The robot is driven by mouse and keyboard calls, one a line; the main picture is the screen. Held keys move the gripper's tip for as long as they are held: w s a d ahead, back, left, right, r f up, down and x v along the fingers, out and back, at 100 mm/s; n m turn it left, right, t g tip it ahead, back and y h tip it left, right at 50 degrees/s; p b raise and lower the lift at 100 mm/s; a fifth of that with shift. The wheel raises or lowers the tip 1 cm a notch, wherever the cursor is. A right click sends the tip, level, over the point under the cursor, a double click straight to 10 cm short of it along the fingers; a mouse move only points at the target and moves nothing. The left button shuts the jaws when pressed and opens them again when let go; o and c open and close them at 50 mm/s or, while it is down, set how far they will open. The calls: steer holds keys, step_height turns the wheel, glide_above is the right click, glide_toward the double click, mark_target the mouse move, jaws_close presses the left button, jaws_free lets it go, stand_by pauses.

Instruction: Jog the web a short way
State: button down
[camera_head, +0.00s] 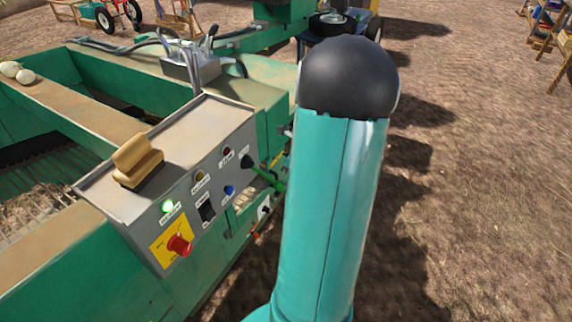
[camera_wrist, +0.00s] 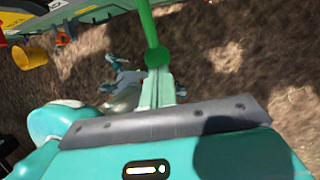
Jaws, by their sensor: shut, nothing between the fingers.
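The grey control panel (camera_head: 215,165) on the green machine carries a green lever (camera_head: 265,176) that sticks out from a black base near its right end. In the wrist view the green lever (camera_wrist: 148,25) runs from the panel at the top down to a rounded end. My gripper (camera_wrist: 158,72) is shut and empty, with its fingertips right at that rounded end; I cannot tell whether they touch. In the head view my teal arm hides the gripper. The web (camera_head: 40,205), a ribbed bed inside the machine, is partly visible.
The panel also has a lit green button (camera_head: 167,206), a red knob (camera_head: 179,245) on a yellow plate, a black switch (camera_head: 207,211) and a blue button (camera_head: 229,190). Open dirt (camera_head: 470,200) is to the right.

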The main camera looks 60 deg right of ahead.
step_height(320, 180, down, 3)
steer(key=shift+a+r, duration=0.1)
steer(key=shift+a, duration=0.15)
stand_by(0.3)
steer(key=shift+w+a, duration=0.1)
steer(key=shift+w, duration=0.1)
stand_by(2.1)
steer(key=s+d+r, duration=0.4)
steer(key=s+r, duration=0.4)
steer(key=r, duration=0.3)
steer(key=shift+s+d, duration=0.15)
steer(key=shift+s, duration=0.2)
steer(key=shift+r, duration=0.1)
